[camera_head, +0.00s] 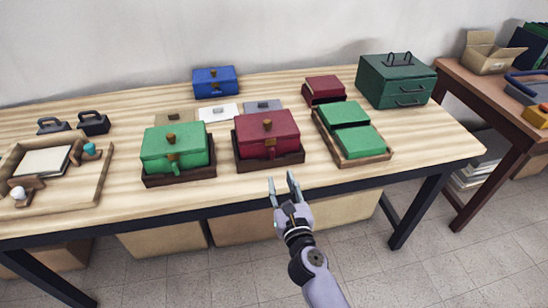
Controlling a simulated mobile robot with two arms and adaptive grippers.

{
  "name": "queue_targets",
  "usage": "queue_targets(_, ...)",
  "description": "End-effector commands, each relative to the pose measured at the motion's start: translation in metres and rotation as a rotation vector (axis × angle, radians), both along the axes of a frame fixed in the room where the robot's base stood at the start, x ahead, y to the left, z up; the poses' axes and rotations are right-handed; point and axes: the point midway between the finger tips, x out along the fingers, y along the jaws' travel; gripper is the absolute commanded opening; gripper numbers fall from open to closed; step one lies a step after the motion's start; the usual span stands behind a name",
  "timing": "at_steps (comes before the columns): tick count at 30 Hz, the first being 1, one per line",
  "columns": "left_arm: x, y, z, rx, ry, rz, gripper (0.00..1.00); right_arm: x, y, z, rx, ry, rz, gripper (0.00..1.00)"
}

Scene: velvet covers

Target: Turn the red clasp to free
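A dark red velvet box (283,126) sits in a brown wooden tray (270,164) near the table's front edge. How the clasp is turned is too small to tell. My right gripper (282,180) is in front of the red box, at the table's front edge, apart from the box. Its two fingers are spread, with nothing between them. My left gripper is not in view.
A green box (160,150) in a tray stands left of the red one. Right of it, a wooden tray (373,156) holds two green pieces. Behind are a blue box (214,82), a smaller red box (323,89) and a dark green case (395,82).

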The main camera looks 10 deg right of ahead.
Motion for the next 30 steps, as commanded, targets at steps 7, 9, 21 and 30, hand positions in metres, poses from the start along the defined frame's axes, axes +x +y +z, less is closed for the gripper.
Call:
queue_targets(7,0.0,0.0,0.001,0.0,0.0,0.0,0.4,0.054,0.0,0.0,-0.002,-0.002,0.0,0.32)
queue_targets(9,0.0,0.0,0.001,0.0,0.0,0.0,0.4,0.066,0.0,0.001,-0.001,-0.002,0.0,0.32)
queue_targets(21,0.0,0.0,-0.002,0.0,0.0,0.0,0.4,0.092,0.0,-0.001,0.0,0.0,0.0,0.32)
queue_targets(30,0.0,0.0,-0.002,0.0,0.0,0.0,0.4,0.092,0.0,0.0,-0.001,0.0,0.0,0.23)
